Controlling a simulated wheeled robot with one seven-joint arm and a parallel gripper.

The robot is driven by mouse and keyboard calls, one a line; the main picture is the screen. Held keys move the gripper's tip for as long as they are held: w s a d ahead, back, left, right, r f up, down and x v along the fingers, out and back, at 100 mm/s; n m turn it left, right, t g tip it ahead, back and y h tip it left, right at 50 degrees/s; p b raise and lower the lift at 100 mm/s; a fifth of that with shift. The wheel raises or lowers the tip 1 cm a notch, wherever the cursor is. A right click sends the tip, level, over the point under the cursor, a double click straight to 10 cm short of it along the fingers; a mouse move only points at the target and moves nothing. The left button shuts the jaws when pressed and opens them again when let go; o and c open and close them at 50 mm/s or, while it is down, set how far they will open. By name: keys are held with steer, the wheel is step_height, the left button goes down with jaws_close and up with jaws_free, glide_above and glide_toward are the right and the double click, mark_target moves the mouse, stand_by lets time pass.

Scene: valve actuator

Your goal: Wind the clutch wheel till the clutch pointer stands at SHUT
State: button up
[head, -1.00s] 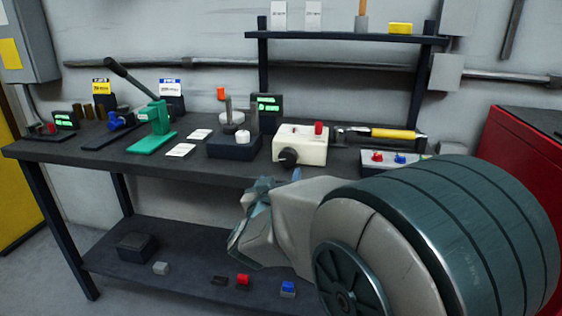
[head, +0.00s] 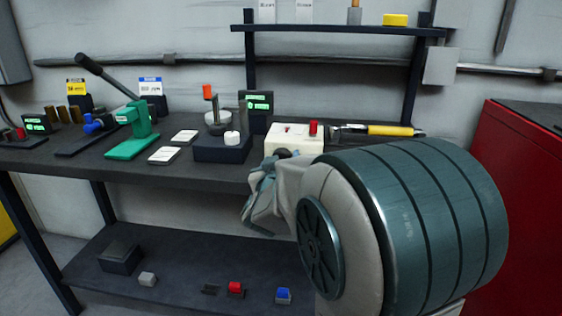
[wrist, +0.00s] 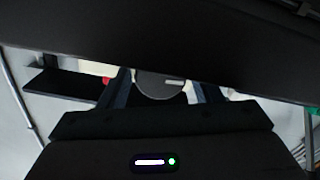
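No part with a legible SHUT mark and no clearly identifiable clutch wheel or clutch pointer shows. A cream box (head: 295,143) with a red button (head: 313,128) stands at the bench's front; its dark front knob (head: 283,153) is partly hidden by my gripper. My gripper (head: 266,172) is at the bench's front edge, just before that box. In the wrist view, my gripper's two dark fingers (wrist: 163,95) stand apart, with a grey round disc (wrist: 160,84) bearing a pale line between them. I cannot tell whether they touch it.
The dark bench (head: 205,178) also carries a green lever press (head: 132,135), a dark box with a white knob (head: 232,138), a small green display (head: 258,105) and a yellow-handled tool (head: 390,130). A red cabinet (head: 480,210) stands right. Small blocks lie on the lower shelf (head: 190,265).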

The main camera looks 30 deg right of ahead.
steer(key=c, duration=0.6)
steer(key=shift+f+m+b, duration=0.1)
steer(key=shift+m+b, duration=0.2)
steer(key=m+b, duration=0.3)
steer(key=shift+f+m, duration=0.1)
steer(key=shift+m, duration=0.2)
steer(key=m+b, duration=0.3)
steer(key=m, duration=0.2)
steer(key=shift+m+b, duration=0.4)
steer(key=shift+m, duration=0.3)
steer(key=o, duration=1)
